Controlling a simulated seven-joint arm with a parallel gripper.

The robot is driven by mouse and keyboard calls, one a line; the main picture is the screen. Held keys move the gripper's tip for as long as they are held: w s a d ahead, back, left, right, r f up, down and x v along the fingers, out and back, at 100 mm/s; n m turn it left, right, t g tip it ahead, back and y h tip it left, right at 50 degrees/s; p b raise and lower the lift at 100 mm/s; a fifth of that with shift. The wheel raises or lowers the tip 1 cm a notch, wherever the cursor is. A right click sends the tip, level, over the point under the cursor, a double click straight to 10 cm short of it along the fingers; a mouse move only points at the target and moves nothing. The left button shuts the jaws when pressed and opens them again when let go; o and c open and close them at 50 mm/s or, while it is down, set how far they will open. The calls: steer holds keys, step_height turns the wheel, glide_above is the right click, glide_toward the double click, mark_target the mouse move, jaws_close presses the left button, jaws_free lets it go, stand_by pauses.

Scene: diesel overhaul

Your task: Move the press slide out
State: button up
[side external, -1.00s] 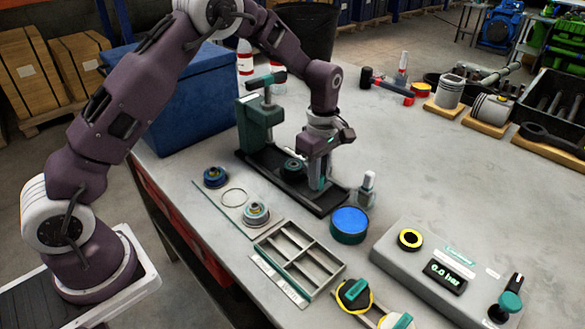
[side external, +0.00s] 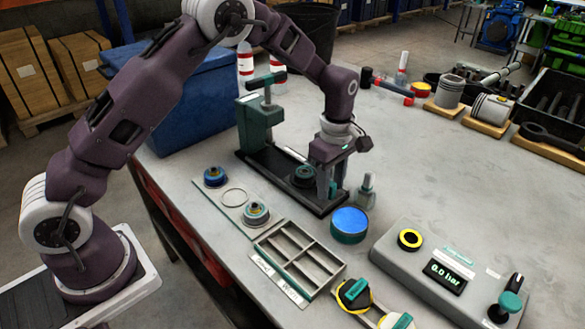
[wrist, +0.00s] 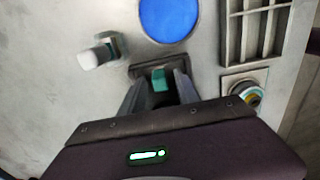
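The press (side external: 258,125) is a green frame with a T-handle on a long black base (side external: 262,160). The press slide carries a dark round nest (side external: 303,175), which sits out along the base, clear of the press column. My gripper (side external: 328,192) points down at the outer end of the base, just beyond the nest. In the wrist view my gripper (wrist: 160,88) has its fingers on both sides of a teal tab (wrist: 160,78), which looks like the slide's handle. The fingers appear shut on it; the exact contact is partly hidden.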

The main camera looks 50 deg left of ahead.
steer(key=shift+r, duration=2.75)
steer(key=shift+r, duration=2)
steer(key=shift+r, duration=0.1)
steer(key=s+a+r+m+t, duration=0.3)
steer(key=s+r+m, duration=0.5)
steer(key=s+r, duration=0.6)
steer(key=s+f+m+t, duration=0.1)
steer(key=s+m, duration=0.4)
steer(key=s, duration=0.4)
steer(key=s+a+f+m+t, duration=0.1)
steer(key=s+m, duration=0.4)
steer(key=s, duration=0.4)
steer(key=shift+a+f+t, duration=0.3)
